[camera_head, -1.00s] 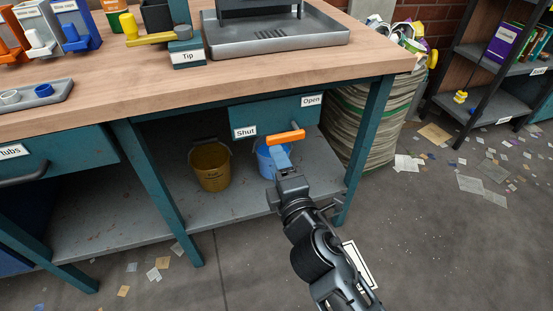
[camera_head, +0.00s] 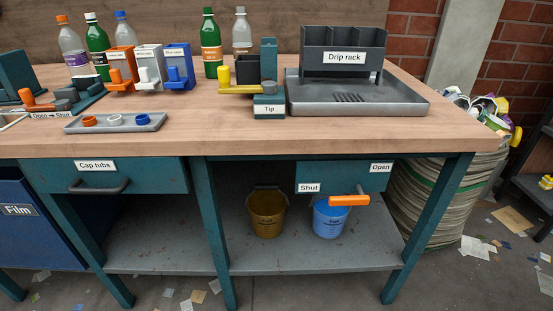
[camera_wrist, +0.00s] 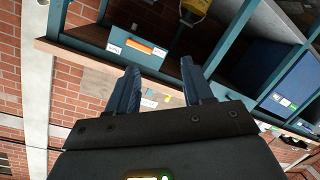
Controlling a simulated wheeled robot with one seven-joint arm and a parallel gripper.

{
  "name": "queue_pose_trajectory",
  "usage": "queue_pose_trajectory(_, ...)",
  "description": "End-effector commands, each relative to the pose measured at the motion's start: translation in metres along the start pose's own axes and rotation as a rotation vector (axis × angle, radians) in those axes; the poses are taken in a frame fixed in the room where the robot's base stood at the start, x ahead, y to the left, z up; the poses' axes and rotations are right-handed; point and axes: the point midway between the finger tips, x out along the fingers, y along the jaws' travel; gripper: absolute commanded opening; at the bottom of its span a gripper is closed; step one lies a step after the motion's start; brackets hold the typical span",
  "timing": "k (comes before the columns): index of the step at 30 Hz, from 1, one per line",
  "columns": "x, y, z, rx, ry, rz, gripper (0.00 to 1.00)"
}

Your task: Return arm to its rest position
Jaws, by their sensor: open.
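My gripper (camera_wrist: 162,92) shows in the wrist view with its two dark fingers spread apart and nothing between them. It is out of the head view. In the wrist view the picture is tilted, and the workbench's teal frame (camera_wrist: 90,50) lies beyond the fingers. The orange handle of the valve panel (camera_wrist: 139,46) shows past the fingertips, apart from them. In the head view the orange handle (camera_head: 349,200) lies level below the panel (camera_head: 345,177) labelled Shut and Open.
The wooden bench top (camera_head: 230,125) carries bottles, cap holders, a drip rack (camera_head: 342,50) and a small tray (camera_head: 116,122). A brown bucket (camera_head: 267,213) and a blue bucket (camera_head: 331,218) stand on the lower shelf. A full round bin (camera_head: 445,190) stands right of the bench.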

Motion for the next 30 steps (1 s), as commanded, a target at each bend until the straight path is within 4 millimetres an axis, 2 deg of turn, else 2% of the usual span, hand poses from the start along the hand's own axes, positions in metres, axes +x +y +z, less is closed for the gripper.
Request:
queue_pose_trajectory(1, -0.022, 0.002, 0.001, 0.065, -0.015, -0.006, 0.51)
queue_pose_trajectory(6, -0.082, 0.016, -0.007, 0.294, -0.043, -0.002, 0.51)
queue_pose_trajectory(12, -0.128, 0.034, -0.02, 0.493, -0.069, 0.017, 0.51)
queue_pose_trajectory(20, -0.167, 0.058, -0.039, 0.679, -0.095, 0.049, 0.51)
queue_pose_trajectory(21, -0.167, 0.065, -0.049, 0.674, -0.091, 0.048, 0.51)
queue_pose_trajectory(30, -0.177, 0.098, -0.092, 0.669, -0.091, 0.047, 0.51)
